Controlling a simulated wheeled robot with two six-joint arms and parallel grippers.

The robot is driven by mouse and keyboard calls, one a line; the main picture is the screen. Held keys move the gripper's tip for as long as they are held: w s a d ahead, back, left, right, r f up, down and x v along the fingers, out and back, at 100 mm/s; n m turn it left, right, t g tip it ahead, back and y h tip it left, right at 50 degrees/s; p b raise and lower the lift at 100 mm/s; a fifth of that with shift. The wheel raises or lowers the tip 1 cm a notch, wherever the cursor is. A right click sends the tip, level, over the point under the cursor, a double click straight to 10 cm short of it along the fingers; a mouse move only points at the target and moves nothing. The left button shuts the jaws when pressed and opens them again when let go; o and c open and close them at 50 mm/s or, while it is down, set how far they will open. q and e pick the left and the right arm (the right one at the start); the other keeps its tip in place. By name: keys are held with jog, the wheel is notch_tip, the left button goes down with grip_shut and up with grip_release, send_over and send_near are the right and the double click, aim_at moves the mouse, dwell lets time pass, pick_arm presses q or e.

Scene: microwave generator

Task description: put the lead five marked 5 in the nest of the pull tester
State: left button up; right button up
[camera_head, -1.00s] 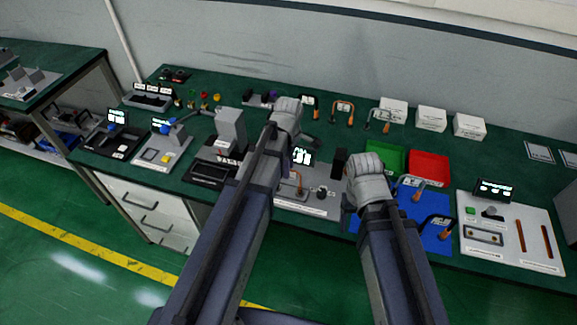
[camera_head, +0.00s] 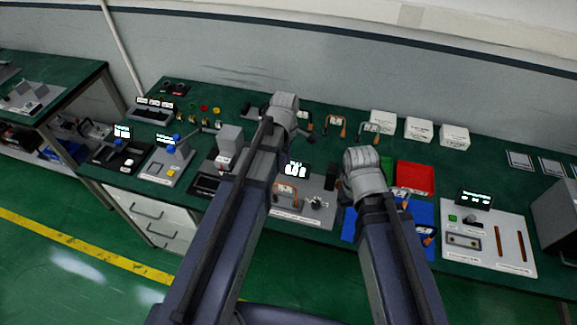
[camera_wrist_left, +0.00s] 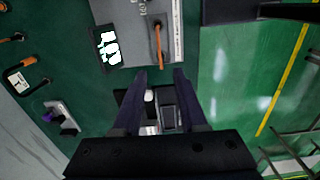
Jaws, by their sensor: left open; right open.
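My left gripper (camera_head: 287,112) is over the bench in the head view. In the left wrist view its fingers (camera_wrist_left: 158,82) are apart, with nothing between them. My right gripper (camera_head: 362,170) is over the bench by the blue mat; its fingertips are hidden. A bent black-and-orange lead (camera_wrist_left: 157,44) is on a grey plate (camera_wrist_left: 137,16) in the left wrist view, beyond the left fingers. More such leads stand at the back (camera_head: 335,124) and lie on the blue mat (camera_head: 354,228). I cannot read which lead is marked 5, nor tell which station is the pull tester.
A red tray (camera_head: 416,177) and a partly hidden green tray stand right of my right gripper. White boxes (camera_head: 419,128) line the back. A light board with a display (camera_head: 474,199) is at the right. Other devices (camera_head: 168,160) fill the left. Bare green benchtop shows between stations.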

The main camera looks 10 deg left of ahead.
pick_arm(q)
jog(key=s+d+m, duration=0.5)
jog(key=s+m, duration=0.2)
jog(key=m, duration=0.3)
jog(key=s+d+m+y, duration=0.1)
jog(key=s+d+m, duration=0.4)
jog(key=m, duration=0.6)
jog(key=shift+s+d, duration=0.15)
jog(key=shift+s, duration=0.95)
jog(key=shift+d, duration=0.1)
